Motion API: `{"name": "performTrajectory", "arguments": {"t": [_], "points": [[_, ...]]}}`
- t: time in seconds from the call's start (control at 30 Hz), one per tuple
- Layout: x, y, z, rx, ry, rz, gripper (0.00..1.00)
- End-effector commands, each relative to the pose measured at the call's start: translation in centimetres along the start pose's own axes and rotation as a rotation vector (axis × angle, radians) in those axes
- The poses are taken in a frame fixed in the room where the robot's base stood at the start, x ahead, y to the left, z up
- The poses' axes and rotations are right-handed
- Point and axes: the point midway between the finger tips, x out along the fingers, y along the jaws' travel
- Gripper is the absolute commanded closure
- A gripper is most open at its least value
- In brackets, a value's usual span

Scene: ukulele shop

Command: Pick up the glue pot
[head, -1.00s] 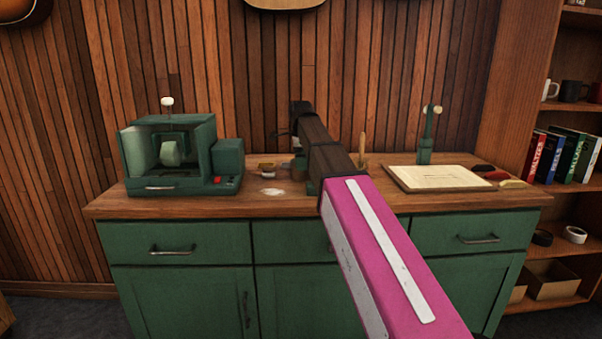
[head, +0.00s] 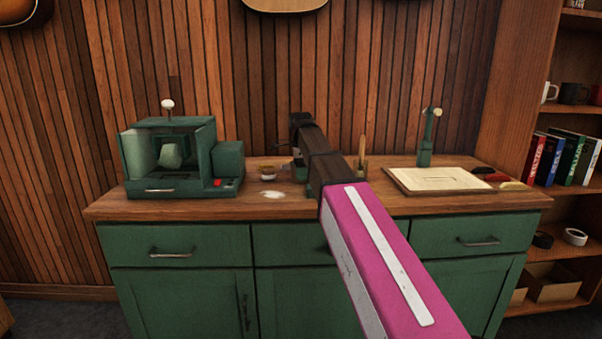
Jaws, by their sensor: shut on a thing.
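My gripper (head: 297,152) is over the workbench top, left of centre, at the far end of my dark and pink arm. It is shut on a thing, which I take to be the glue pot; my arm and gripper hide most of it. Only a small dark green patch shows just below the gripper, and I cannot tell whether it belongs to the pot or whether the pot is clear of the bench. A small amber jar with a pale rim (head: 268,173) stands on the bench just left of the gripper, apart from it.
A green machine (head: 170,160) stands at the bench's left. A pale spot (head: 273,195) lies in front of the jar. An upright wooden stick (head: 362,146) is right of my arm. A board (head: 440,181), a green post (head: 425,148) and a red-handled tool (head: 490,175) are at the right.

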Motion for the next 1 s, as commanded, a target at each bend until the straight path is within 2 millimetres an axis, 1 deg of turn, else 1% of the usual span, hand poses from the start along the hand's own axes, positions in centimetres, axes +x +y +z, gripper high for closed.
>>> {"name": "performTrajectory", "arguments": {"t": [0.17, 0.37, 0.63, 1.0], "points": [[-0.5, 0.0, 0.0, 0.000, 0.000, 0.000, 0.47], [-1.6, -0.1, 0.0, -0.001, 0.000, -0.001, 0.47], [-4.2, -0.1, 0.0, -0.001, 0.001, -0.001, 0.47], [-6.2, 2.5, 2.9, -0.003, 0.001, -0.001, 0.47]]}}
